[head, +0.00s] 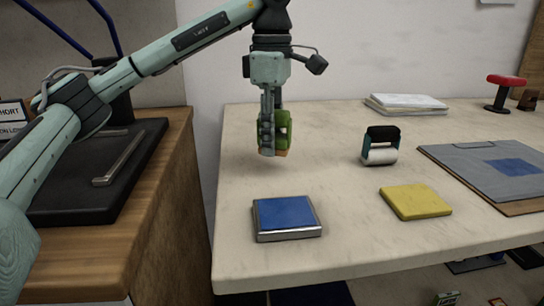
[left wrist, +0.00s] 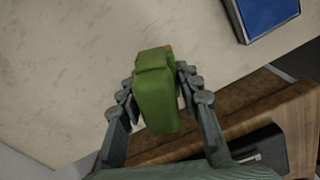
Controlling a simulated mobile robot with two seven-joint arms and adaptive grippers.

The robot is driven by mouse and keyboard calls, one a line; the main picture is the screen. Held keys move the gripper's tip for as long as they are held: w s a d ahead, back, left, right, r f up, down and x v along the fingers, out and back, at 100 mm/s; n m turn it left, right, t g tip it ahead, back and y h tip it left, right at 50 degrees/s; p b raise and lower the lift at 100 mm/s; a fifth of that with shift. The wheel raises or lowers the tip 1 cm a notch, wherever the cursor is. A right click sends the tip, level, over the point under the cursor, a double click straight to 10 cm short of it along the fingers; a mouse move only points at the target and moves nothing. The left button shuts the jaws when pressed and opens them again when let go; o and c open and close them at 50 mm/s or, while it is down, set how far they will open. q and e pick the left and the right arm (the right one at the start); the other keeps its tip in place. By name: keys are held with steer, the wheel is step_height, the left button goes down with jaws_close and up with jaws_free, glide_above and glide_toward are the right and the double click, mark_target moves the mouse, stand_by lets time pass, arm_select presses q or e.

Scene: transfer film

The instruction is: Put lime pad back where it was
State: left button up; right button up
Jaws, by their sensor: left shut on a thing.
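My left gripper (head: 270,148) points down above the back left of the pale table and is shut on a green block-like thing (head: 286,130) with a small tan part at its lower end. In the left wrist view the fingers (left wrist: 156,80) press on both sides of this green thing (left wrist: 157,98). It is held clear of the tabletop. I cannot tell whether it is the lime pad; no other plainly lime pad shows on the table. A blue pad in a metal-edged tray (head: 287,215) lies at the front left. A yellow pad (head: 416,201) lies to its right.
A grey board with a blue patch (head: 490,165) lies at the right. White sheets (head: 405,104) and a red-topped stand (head: 504,92) are at the back. A wooden cabinet (head: 165,220) stands left. The table between gripper and blue pad is clear.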

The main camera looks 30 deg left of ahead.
mark_target(272, 171)
arm_select(q)
step_height(272, 171, down, 3)
steer(key=shift+f, duration=0.5)
steer(key=shift+f, duration=0.15)
arm_select(e)
steer(key=shift+f, duration=0.1)
arm_select(q)
steer(key=o, duration=1.1)
arm_select(e)
steer(key=shift+w+r, duration=0.25)
steer(key=shift+r, duration=0.2)
